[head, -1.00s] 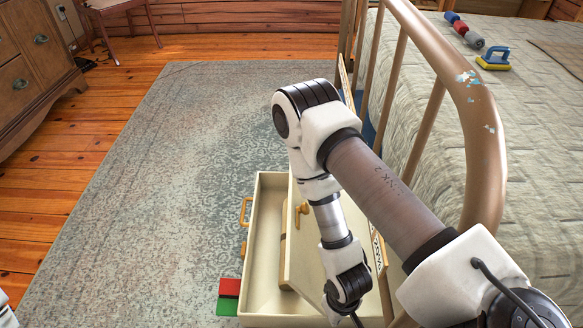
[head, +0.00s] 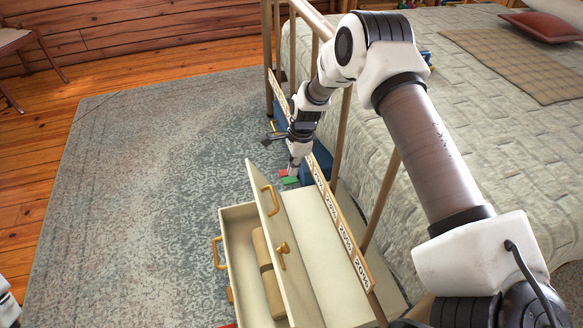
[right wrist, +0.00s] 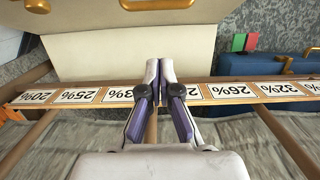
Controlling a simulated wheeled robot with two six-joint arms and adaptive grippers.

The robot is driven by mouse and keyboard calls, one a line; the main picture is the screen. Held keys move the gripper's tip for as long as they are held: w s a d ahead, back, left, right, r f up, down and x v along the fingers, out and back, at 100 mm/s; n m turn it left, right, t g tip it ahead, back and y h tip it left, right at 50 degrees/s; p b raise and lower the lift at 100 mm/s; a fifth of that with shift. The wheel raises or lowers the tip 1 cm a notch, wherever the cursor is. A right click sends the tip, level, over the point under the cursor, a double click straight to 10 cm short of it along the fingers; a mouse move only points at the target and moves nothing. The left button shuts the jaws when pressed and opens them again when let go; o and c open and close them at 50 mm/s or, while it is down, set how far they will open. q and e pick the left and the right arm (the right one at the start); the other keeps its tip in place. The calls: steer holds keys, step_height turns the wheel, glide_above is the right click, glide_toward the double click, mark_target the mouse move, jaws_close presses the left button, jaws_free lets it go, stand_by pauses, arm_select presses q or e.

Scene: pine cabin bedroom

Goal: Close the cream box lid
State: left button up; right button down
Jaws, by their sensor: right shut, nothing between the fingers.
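The cream box (head: 240,212) stands low beside the bed, with its interior showing. Its cream lid (head: 262,212) is raised at a slant over the box, with a gold handle and a knob on it. My right gripper (head: 293,168) hangs near the far end of the box, by the bed's foot rail. In the right wrist view, my right gripper (right wrist: 159,65) is shut and empty, over the labelled strip and pointing at a cream panel (right wrist: 200,38). Contact with it cannot be told. My left gripper is not in view.
The strip of percentage labels (head: 345,238) runs along the bed frame beside the box. A blue case (head: 318,172) and red and green pieces (head: 290,180) lie past the box. The rug (head: 150,200) left of the box is clear. The bed (head: 480,130) fills the right.

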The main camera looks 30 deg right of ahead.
steer(key=w+a+f+b, duration=0.1)
steer(key=a+f+b, duration=0.2)
steer(key=f, duration=0.5)
steer(key=shift+a+f, duration=0.25)
steer(key=shift+a, duration=0.3)
